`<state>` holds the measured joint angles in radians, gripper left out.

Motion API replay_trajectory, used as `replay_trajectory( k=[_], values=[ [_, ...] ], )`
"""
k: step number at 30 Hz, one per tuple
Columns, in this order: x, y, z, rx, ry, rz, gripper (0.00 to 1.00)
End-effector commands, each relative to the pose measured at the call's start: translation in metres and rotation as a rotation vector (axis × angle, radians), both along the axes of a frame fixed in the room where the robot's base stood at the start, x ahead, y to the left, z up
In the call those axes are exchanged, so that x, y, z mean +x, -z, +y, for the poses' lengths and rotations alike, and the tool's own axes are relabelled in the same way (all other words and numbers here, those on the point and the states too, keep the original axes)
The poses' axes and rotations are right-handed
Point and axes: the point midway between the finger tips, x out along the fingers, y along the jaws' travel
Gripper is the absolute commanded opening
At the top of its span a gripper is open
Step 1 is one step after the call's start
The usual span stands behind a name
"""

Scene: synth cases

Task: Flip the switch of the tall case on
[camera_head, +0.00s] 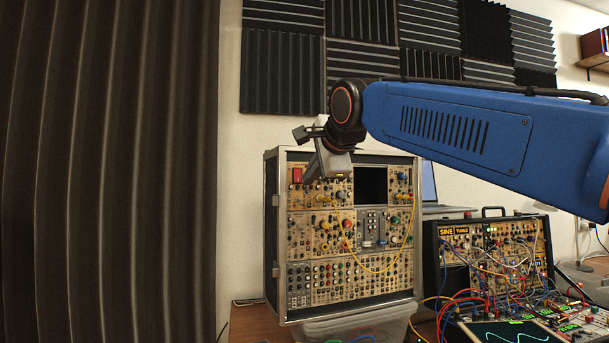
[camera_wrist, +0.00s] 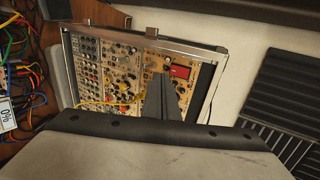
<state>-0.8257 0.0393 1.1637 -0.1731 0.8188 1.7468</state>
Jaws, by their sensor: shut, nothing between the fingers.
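The tall case (camera_head: 280,250) stands upright, its front full of knobs, jacks and a dark screen. It also shows in the wrist view (camera_wrist: 88,60), turned on its side. Its red switch (camera_head: 297,176) is at the upper left of the front panel; in the wrist view the red switch (camera_wrist: 180,71) lies just beyond and right of my fingertips. I cannot tell which way the switch is set. My gripper (camera_head: 310,178) is shut and empty in front of the panel, just right of the switch in the head view. Contact with the panel cannot be told.
A yellow cable (camera_head: 378,271) loops across the tall case's front. A smaller black case (camera_head: 432,255) with many patch cables stands to the right. A clear plastic tub (camera_head: 350,324) is under the tall case. A dark curtain (camera_head: 110,170) hangs at left.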

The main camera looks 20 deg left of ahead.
Motion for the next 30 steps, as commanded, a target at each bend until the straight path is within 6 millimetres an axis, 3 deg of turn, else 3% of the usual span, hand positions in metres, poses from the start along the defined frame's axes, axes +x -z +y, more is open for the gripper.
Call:
replay_trajectory(
  k=[15, 30],
  values=[
    [-0.055, -0.012, -0.044, 0.0, -0.001, 0.001, 0.0],
    [-0.063, -0.012, -0.051, -0.002, -0.001, 0.003, 0.0]
  ],
)
